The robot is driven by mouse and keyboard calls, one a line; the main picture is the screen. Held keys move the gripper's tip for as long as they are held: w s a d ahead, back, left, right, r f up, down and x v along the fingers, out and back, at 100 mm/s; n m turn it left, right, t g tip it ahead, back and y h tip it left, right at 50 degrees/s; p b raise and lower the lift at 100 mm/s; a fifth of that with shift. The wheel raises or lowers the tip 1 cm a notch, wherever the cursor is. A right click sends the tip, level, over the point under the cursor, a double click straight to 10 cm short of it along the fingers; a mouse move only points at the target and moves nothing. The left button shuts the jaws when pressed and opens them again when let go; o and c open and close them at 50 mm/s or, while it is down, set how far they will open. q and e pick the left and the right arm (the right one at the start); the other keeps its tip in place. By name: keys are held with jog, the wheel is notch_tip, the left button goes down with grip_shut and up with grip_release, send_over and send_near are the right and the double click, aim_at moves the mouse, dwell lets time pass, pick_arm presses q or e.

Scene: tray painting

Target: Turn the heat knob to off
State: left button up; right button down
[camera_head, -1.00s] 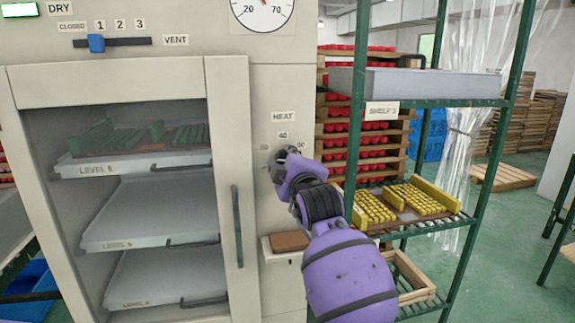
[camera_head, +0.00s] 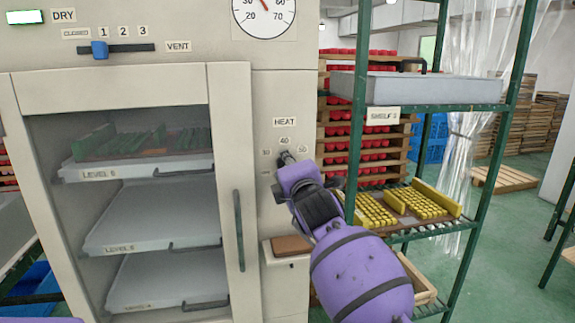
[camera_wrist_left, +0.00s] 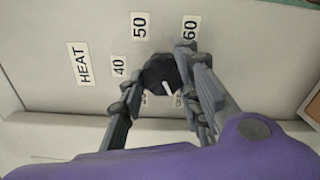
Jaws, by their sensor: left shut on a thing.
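The heat knob (camera_wrist_left: 158,72) is dark, with a white pointer mark, on the pale panel of the cabinet. In the left wrist view the mark points down and right, away from the 40 label (camera_wrist_left: 119,66) and the 50 label (camera_wrist_left: 139,26). The 60 label (camera_wrist_left: 189,27) is at the upper right. Smaller labels below the knob are partly hidden and unreadable. My left gripper (camera_wrist_left: 162,88) is shut on the knob, one finger on each side. In the head view my left gripper (camera_head: 287,162) is at the panel under the HEAT label (camera_head: 284,122) and largely hides the knob.
The cabinet's glass door (camera_head: 130,200) with its vertical handle (camera_head: 239,230) is left of the gripper. A green rack (camera_head: 470,190) with yellow pieces (camera_head: 420,203) stands close to the right of my arm. A small ledge with a brown block (camera_head: 291,246) sits below.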

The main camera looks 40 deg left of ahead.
pick_arm(q)
jog(key=shift+r, duration=0.55)
jog(key=o, duration=1)
jog(key=shift+o, duration=0.2)
jog(key=shift+f, duration=0.2)
jog(key=shift+f, duration=0.1)
jog(key=v, duration=1.2)
jog(key=shift+d, duration=0.1)
